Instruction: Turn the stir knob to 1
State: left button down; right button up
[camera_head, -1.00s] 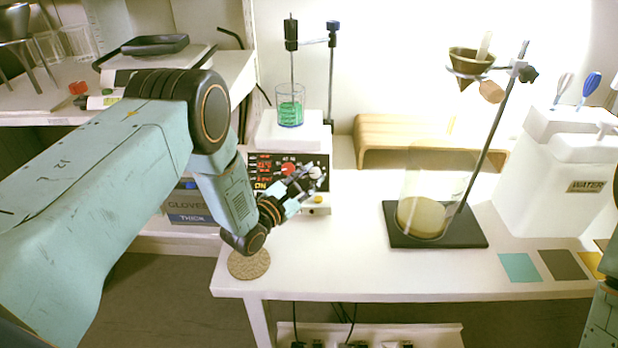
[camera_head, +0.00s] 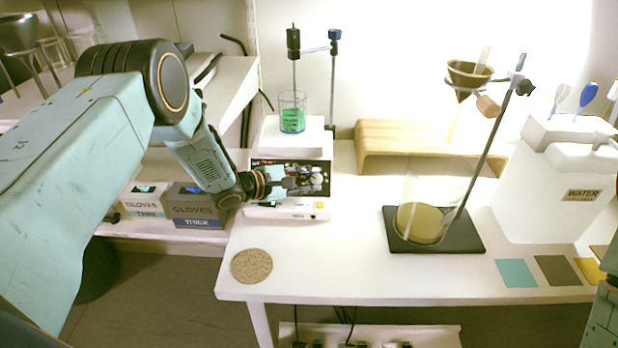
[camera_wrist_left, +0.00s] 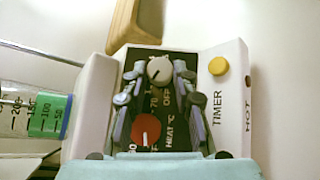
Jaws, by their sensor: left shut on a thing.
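The stirrer hotplate (camera_head: 262,140) stands on the white table with a black front panel; it also shows in the left wrist view (camera_wrist_left: 232,75). My left gripper (camera_head: 290,183) is at this panel, coming in from the left. In the left wrist view its fingertips (camera_wrist_left: 158,70) are on either side of the pale knob (camera_wrist_left: 159,69), and it is shut on it. The red knob (camera_wrist_left: 146,129), beside the HEAT label, lies between the fingers nearer the wrist. The pale knob's own label and setting cannot be read. My right gripper is out of view.
A beaker of green liquid (camera_head: 292,118) sits on the hotplate. A yellow button (camera_wrist_left: 218,66) lies just beside one finger. A round cork mat (camera_head: 251,266) lies near the table's front left. A glass vessel on a black-based stand (camera_head: 465,242) is to the right.

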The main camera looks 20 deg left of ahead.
pick_arm(q)
jog(key=shift+a+m, duration=0.1)
jog(key=shift+m, duration=0.2)
dwell(0.4)
jog(key=c, duration=1.1)
grip_release()
jog(key=shift+w+g, duration=0.1)
jog(key=shift+g, duration=0.2)
jog(key=shift+o, duration=0.2)
jog(key=v, duration=1.2)
jog(key=shift+f, duration=0.1)
